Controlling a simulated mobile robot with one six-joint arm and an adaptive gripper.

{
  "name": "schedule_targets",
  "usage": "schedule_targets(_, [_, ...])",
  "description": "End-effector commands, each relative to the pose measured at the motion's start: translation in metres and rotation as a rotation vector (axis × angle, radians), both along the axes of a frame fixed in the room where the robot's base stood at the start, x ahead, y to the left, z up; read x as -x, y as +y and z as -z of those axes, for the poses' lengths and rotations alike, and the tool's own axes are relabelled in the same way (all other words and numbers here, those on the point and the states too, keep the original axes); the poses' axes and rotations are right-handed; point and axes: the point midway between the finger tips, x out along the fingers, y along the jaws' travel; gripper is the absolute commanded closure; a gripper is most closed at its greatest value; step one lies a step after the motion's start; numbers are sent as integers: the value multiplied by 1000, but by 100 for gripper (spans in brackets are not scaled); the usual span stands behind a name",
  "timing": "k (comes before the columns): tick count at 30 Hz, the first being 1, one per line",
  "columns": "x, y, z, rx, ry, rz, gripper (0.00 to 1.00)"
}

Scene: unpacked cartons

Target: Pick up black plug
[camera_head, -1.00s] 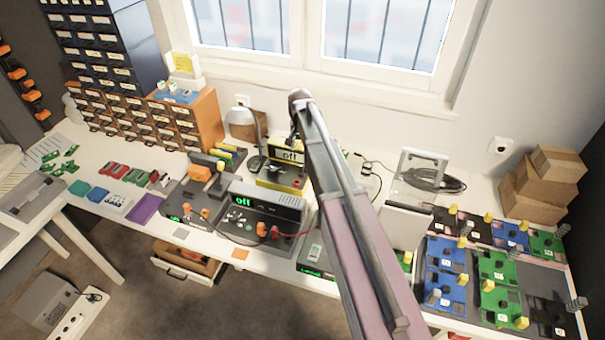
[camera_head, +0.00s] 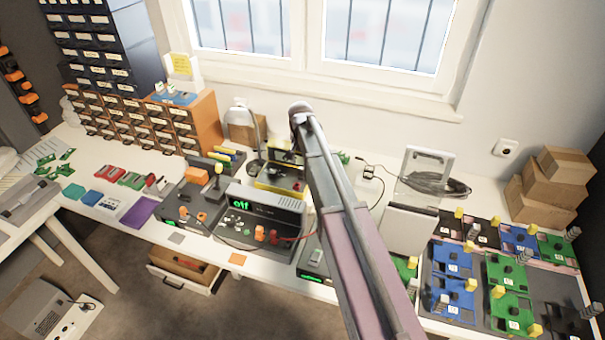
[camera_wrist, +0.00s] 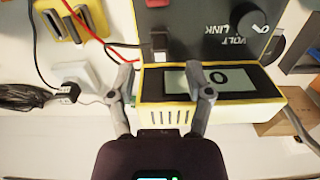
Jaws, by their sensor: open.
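In the wrist view a small black plug (camera_wrist: 68,92) lies beside a white block, with a thin cable near it. It also shows small in the head view (camera_head: 368,170), right of my arm. Another small black piece (camera_wrist: 158,44) stands on the dark panel of the yellow-edged VOLT LINK device (camera_wrist: 187,112); I cannot tell if it is a plug. My gripper (camera_wrist: 165,84) is open and empty, its fingers over the device's display edge. The black plug lies left of the fingers in the wrist view. In the head view my arm hides the gripper.
A black cable coil (camera_head: 432,184) lies by a white stand (camera_head: 410,228) on the right. A grey device (camera_head: 262,207) with orange plugs and a red wire stands in front. Cartons (camera_head: 548,192) sit at the far right. The wall and window close off the back.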

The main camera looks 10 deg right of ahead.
Motion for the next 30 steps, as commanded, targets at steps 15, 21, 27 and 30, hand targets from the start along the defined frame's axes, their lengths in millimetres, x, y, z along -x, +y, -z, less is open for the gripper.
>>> schedule_targets(15, [-1,-2,19,0,0,1,34])
schedule_targets(21, [-3,-3,35,0,0,1,34])
schedule_targets(27, [-2,-3,48,0,0,1,34])
schedule_targets(30, [-2,-4,52,0,0,1,34])
